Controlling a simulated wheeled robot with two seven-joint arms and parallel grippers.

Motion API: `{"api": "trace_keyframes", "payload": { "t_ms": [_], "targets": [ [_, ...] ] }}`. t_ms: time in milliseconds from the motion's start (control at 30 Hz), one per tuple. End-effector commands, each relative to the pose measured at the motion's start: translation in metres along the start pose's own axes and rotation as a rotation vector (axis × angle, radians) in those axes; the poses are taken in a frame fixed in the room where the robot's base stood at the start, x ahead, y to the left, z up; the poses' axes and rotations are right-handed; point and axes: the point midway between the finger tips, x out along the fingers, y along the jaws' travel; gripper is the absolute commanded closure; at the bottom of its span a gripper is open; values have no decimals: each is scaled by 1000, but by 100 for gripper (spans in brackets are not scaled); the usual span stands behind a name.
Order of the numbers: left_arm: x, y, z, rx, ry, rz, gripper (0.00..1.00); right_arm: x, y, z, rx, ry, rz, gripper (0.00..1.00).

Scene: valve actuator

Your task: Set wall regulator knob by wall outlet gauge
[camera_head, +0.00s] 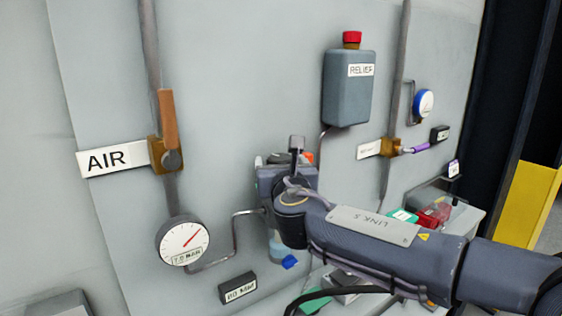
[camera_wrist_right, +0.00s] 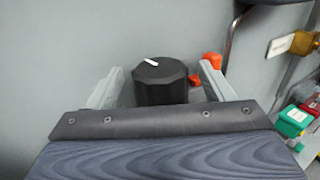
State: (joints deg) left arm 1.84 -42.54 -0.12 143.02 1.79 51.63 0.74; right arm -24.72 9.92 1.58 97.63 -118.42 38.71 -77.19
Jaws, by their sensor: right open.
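The regulator's black faceted knob (camera_wrist_right: 160,82), with a white pointer mark on its top, shows in the right wrist view. My right gripper (camera_wrist_right: 160,88) is open, with one pale finger on each side of the knob; I cannot tell whether they touch it. In the head view my right wrist hides the knob, and the regulator's clear bowl (camera_head: 279,246) shows below it. The outlet gauge (camera_head: 183,240) is a round white dial at lower left. Its red needle points up and right, and its label seems to read 7.0 BAR. My left gripper is not in view.
An AIR sign (camera_head: 110,158) and a brown-handled valve (camera_head: 168,120) are above the gauge. A grey RELIEF box (camera_head: 348,90) with a red cap is above my wrist. A blue-rimmed gauge (camera_head: 423,103) and purple-handled valve (camera_head: 420,148) are at right. A black label block (camera_head: 238,288) is below.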

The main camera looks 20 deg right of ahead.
Motion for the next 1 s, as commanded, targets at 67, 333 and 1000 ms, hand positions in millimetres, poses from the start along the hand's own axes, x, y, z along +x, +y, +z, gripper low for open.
{"api": "trace_keyframes", "payload": {
  "t_ms": [67, 333, 1000],
  "targets": [
    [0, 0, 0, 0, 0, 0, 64, 2, 0, 0, 0, 0, 0, 25],
    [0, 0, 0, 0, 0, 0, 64, 2, 0, 0, 0, 0, 0, 36],
    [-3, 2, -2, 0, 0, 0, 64, 2, 4, -1, -2, 3, -97, 70]
  ]
}}
